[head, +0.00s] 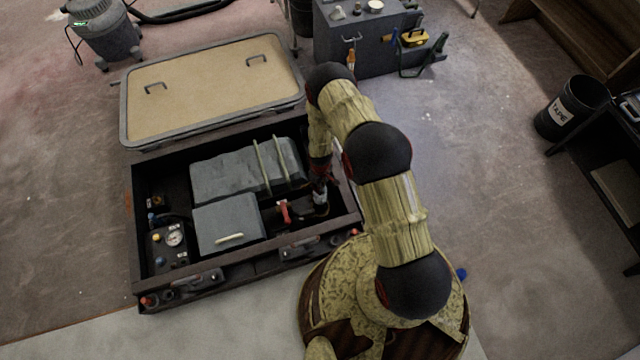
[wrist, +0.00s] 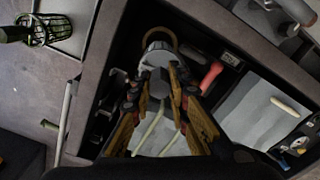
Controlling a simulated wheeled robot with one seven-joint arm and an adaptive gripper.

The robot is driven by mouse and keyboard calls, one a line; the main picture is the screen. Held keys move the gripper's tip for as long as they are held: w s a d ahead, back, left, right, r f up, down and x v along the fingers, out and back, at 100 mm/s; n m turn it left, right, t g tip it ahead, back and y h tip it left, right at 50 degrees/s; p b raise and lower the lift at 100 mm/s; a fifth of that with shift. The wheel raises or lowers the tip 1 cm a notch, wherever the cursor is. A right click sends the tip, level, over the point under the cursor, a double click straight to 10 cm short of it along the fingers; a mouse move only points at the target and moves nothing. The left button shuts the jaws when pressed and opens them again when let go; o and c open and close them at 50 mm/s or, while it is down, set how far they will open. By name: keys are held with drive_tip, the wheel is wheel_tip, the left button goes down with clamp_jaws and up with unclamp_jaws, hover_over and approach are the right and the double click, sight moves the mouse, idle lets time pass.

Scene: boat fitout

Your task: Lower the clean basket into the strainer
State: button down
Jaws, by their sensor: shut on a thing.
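My gripper (wrist: 162,92) points down into the open locker, with its tan and black fingers shut on a dark grey grip (wrist: 160,81), which I take for the handle of the clean basket. The basket's body below the grip is mostly hidden by the fingers. The strainer (wrist: 157,41) shows as a pale round rim just beyond the grip. The grip appears over or at this rim; how deep the basket sits I cannot tell. In the head view my gripper (head: 319,177) is at the locker's right end, above the pale strainer (head: 320,198), partly hidden by my arm.
A green wire basket (wrist: 44,32) lies outside the locker. A red handle (wrist: 211,76) and a grey box (head: 228,225) are close beside the strainer. The locker's dark walls (head: 345,215) surround the work. A large tan hatch (head: 205,88) lies behind.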

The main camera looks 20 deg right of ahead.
wheel_tip(320, 180, down, 8)
drive_tip(key=b, duration=0.4)
drive_tip(key=shift+s, duration=0.1)
drive_tip(key=shift+f, duration=0.9)
wheel_tip(320, 180, down, 14)
drive_tip(key=shift+r, duration=0.2)
drive_tip(key=c, duration=1.6)
unclamp_jaws()
idle(1.8)
drive_tip(key=shift+r, duration=0.15)
wheel_tip(320, 180, up, 12)
drive_tip(key=shift+f, duration=0.1)
idle(0.7)
